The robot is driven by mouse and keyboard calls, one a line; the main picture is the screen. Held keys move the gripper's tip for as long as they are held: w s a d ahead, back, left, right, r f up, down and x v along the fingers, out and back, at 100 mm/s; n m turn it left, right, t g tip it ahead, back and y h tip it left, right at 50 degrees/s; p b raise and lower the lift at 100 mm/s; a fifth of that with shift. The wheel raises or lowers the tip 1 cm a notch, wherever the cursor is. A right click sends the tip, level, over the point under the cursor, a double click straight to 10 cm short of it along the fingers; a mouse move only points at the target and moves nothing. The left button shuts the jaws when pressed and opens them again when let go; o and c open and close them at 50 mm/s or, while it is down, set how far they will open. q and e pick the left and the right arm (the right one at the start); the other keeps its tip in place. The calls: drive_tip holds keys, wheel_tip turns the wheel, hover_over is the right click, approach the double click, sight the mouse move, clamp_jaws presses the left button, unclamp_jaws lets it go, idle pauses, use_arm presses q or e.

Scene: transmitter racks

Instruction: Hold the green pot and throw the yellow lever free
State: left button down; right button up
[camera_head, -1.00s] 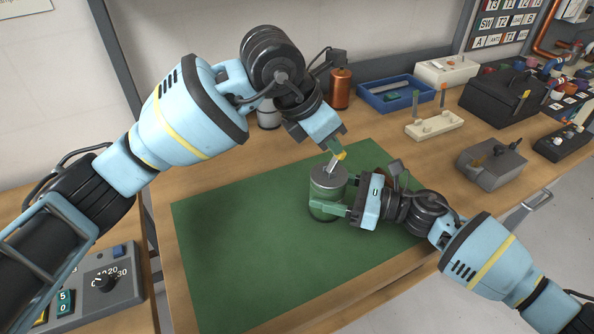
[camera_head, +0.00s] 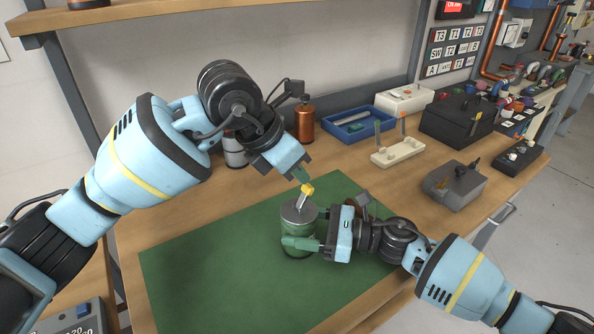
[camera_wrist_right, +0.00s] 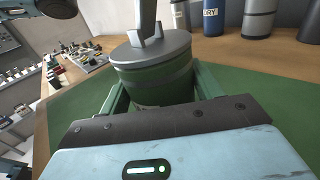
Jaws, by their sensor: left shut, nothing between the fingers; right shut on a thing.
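The green pot (camera_head: 296,236) stands upright on the green mat (camera_head: 215,268), with a round grey lid. A grey lever with a yellow tip (camera_head: 308,189) rises from the lid, leaning slightly right. My right gripper (camera_head: 303,238) is shut on the pot from the right. In the right wrist view its fingers flank the pot (camera_wrist_right: 160,85), and the lever's grey stem (camera_wrist_right: 148,22) shows with its tip cut off. My left gripper (camera_head: 301,176) is shut and empty right at the yellow tip; I cannot tell whether they touch.
Behind the mat stand a copper-coloured cylinder (camera_head: 305,122), a blue tray (camera_head: 352,126) and a white block with two posts (camera_head: 398,152). A grey box with a lever (camera_head: 453,187) sits at right. The mat's front left is clear.

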use_arm(q)
drive_tip(key=shift+a, duration=0.1)
drive_tip(key=shift+s+a+r, duration=0.15)
drive_tip(key=shift+a, duration=0.1)
drive_tip(key=v, duration=1.2)
drive_tip(key=shift+d+r, duration=0.2)
drive_tip(key=shift+r, duration=0.25)
